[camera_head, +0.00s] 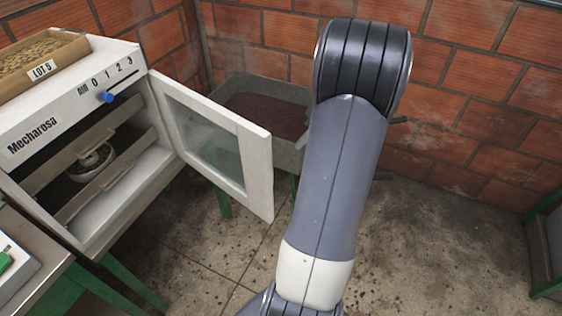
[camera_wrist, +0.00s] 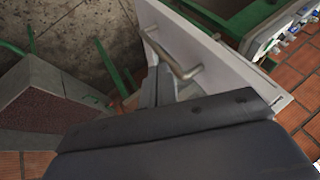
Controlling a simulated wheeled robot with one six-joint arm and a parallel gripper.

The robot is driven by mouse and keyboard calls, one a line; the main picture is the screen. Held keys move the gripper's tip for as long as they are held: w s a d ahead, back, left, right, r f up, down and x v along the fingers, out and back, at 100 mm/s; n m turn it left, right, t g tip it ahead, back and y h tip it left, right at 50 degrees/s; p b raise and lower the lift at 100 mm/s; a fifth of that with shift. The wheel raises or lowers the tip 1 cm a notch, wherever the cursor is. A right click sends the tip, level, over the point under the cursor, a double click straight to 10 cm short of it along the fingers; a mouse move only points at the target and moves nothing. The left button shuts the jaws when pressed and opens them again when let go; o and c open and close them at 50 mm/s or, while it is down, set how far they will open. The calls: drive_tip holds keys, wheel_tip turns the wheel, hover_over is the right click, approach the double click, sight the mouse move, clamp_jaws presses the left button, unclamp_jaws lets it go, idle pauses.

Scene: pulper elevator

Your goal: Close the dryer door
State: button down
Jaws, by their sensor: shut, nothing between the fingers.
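The white Mecharosa dryer (camera_head: 75,130) stands at the left in the head view, its front open. Its door (camera_head: 258,165), with a glass pane, is swung wide out to the right. In the wrist view the door (camera_wrist: 215,50) shows its outer face with a metal bar handle (camera_wrist: 172,55). My gripper (camera_wrist: 165,88) is shut and empty, beside the door's outer face close to the handle; I cannot tell whether it touches. In the head view my arm hides most of the gripper. A white bowl (camera_head: 92,160) sits inside the dryer.
A tray marked LOT 5 (camera_head: 40,62) lies on top of the dryer. A grey bin of dark beans (camera_head: 255,105) stands behind the door by the brick wall; it also shows in the wrist view (camera_wrist: 45,100). Green table legs stand below. Floor before the door is clear.

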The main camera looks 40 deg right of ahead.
drive_tip(key=w+a+f+p, duration=0.1)
drive_tip(key=a+f+p, duration=0.1)
drive_tip(key=a+f, duration=0.3)
drive_tip(key=shift+w+a+f, duration=0.15)
drive_tip(key=shift+a, duration=1.1)
